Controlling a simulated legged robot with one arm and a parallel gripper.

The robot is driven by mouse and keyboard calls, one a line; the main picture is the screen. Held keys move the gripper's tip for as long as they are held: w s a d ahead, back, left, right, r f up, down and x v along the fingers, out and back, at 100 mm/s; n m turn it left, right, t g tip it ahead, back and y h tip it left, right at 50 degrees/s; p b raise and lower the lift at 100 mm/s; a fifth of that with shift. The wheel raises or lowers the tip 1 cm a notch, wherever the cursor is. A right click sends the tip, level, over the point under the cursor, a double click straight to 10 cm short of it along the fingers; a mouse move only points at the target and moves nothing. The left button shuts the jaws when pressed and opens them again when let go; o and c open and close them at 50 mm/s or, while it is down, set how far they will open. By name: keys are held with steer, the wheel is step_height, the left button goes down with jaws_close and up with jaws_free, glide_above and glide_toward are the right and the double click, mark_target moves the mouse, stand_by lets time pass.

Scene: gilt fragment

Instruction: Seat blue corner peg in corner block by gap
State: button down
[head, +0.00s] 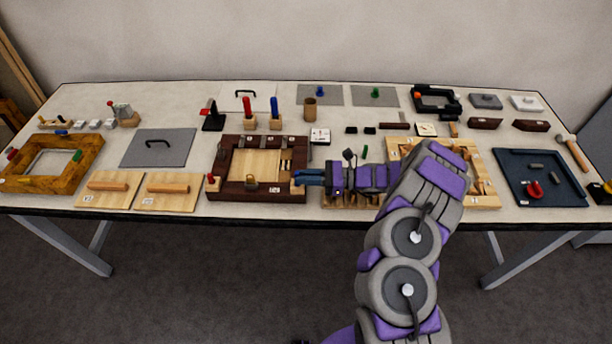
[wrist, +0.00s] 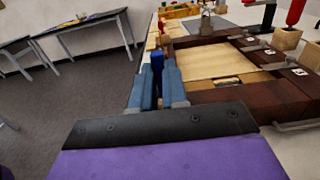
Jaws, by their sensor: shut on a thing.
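The blue peg (wrist: 157,63) stands between the two blue fingers of my gripper (wrist: 158,88) in the wrist view; its lower part is hidden. My gripper (head: 300,177) is shut on it at the front right corner of the dark wooden frame (head: 225,194). In the head view I cannot tell the peg from the blue fingers. A small light block (head: 297,189) shows at that corner, just beneath the fingers. I cannot tell whether the peg touches it. The frame also shows in the wrist view (wrist: 215,90), right of the fingers, around a pale wooden panel (wrist: 215,61).
A red-topped peg (head: 211,178) stands at the frame's front left corner. Upright red (head: 247,108) and blue (head: 274,108) handles stand in blocks behind the frame. A light wooden tray (head: 484,190) lies to the right, partly behind my arm. Wooden boards (head: 165,200) lie to the left.

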steer(key=shift+f, duration=0.2)
steer(key=c, duration=1.1)
jaws_free()
steer(key=s+d+r+p, duration=0.1)
steer(key=s, duration=0.4)
steer(key=s+d+r+p, duration=0.1)
steer(key=s+r, duration=0.1)
steer(key=s, duration=0.3)
steer(key=s+d+r+p, duration=0.1)
steer(key=s+d+r, duration=0.1)
steer(key=s, duration=0.3)
steer(key=shift+s, duration=0.25)
